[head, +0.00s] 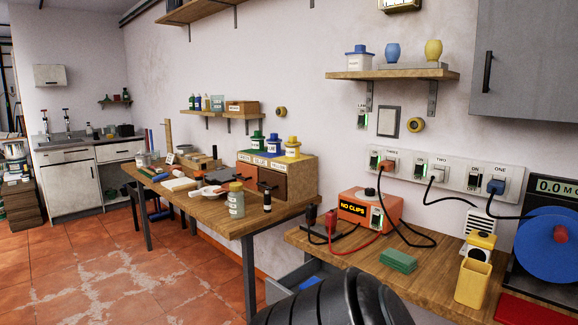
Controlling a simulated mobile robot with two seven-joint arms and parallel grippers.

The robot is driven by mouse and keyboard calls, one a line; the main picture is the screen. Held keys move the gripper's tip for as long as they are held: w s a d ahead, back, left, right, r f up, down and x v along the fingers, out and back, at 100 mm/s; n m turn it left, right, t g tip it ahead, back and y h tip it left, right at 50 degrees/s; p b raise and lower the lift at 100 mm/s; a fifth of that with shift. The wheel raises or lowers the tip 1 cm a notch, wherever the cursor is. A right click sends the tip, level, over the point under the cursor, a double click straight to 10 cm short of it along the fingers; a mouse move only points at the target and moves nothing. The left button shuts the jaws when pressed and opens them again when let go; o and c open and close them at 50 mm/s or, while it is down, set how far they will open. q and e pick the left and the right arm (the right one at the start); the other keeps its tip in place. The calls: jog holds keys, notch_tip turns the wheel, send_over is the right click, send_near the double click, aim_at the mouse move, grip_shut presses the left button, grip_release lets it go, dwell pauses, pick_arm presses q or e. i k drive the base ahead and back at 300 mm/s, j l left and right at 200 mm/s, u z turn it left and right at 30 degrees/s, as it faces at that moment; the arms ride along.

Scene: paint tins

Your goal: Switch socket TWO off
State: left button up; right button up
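Socket TWO (440,172) is the middle of three sockets on a white wall panel above the right bench. A white plug (437,174) sits in it with a black cord. Its switch (422,169), just left of the plug, shows a green strip; the rocker's tilt is too small to tell. Socket THREE, to the left, holds a brown plug (390,166) and its switch also shows green. Socket ONE, to the right, holds a blue plug (496,186). Neither gripper is in view. A dark rounded part of mine shows at the bottom edge.
An orange box reading NO CLIPS (362,207) stands on the right bench (425,265) below the panel, with loose cords. A green block (398,261), yellow holder (474,283) and blue reel (546,243) stand nearby. A shelf (390,74) hangs above. Space before the panel is open.

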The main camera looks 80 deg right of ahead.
aim_at(418, 167)
jog(key=z, duration=3.55)
jog(key=i+j+z, duration=0.7)
jog(key=i, duration=0.15)
jog(key=i+j+z, duration=0.35)
